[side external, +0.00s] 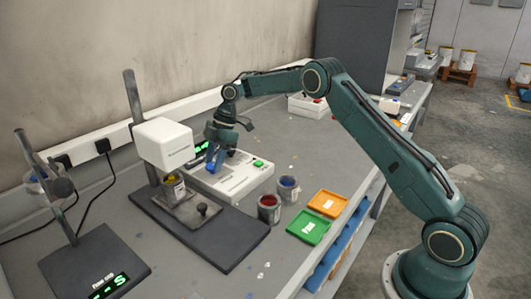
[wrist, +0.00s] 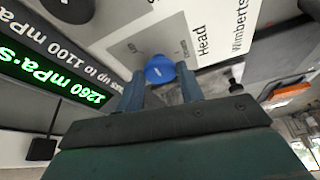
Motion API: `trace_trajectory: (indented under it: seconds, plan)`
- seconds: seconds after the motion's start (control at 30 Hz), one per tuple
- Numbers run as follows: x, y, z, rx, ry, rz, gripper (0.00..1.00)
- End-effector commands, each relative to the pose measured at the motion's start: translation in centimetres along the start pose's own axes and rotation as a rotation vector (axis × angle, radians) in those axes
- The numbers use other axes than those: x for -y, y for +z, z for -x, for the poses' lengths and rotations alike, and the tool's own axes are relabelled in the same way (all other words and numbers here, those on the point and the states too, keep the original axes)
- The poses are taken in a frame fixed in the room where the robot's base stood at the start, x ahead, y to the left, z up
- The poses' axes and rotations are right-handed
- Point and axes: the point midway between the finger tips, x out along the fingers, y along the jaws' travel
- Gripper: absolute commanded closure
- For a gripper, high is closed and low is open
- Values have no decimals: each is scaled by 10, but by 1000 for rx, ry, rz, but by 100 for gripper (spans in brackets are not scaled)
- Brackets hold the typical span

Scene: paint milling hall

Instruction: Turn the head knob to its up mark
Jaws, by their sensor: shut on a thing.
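The blue head knob (wrist: 159,69) sits on a grey panel of the white control box (side external: 232,182), beside the printed word "Head". Small marks are printed on the panel on both sides of the knob; they are too small to read surely, and I cannot tell which one the knob points at. My gripper (wrist: 161,78) is shut on the knob, one finger on each side. In the side view my gripper (side external: 217,160) reaches down over the box, and the knob (side external: 210,167) shows only partly at its fingers.
A white head (side external: 165,142) on a post stands over a tin of yellow paint (side external: 173,190). A red tin (side external: 269,208) and a blue tin (side external: 289,187) stand close in front of the box. Green (side external: 308,230) and orange (side external: 328,203) trays lie right. A lit display (wrist: 50,75) reads 1260 mPa·s.

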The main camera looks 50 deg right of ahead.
Motion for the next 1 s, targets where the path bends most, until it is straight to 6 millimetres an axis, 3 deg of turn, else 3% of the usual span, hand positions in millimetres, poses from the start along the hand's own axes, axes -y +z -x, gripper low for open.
trace_trajectory:
  seconds: [1.0]
  plan:
    - [-2,-6,1,-4,-76,217,85]
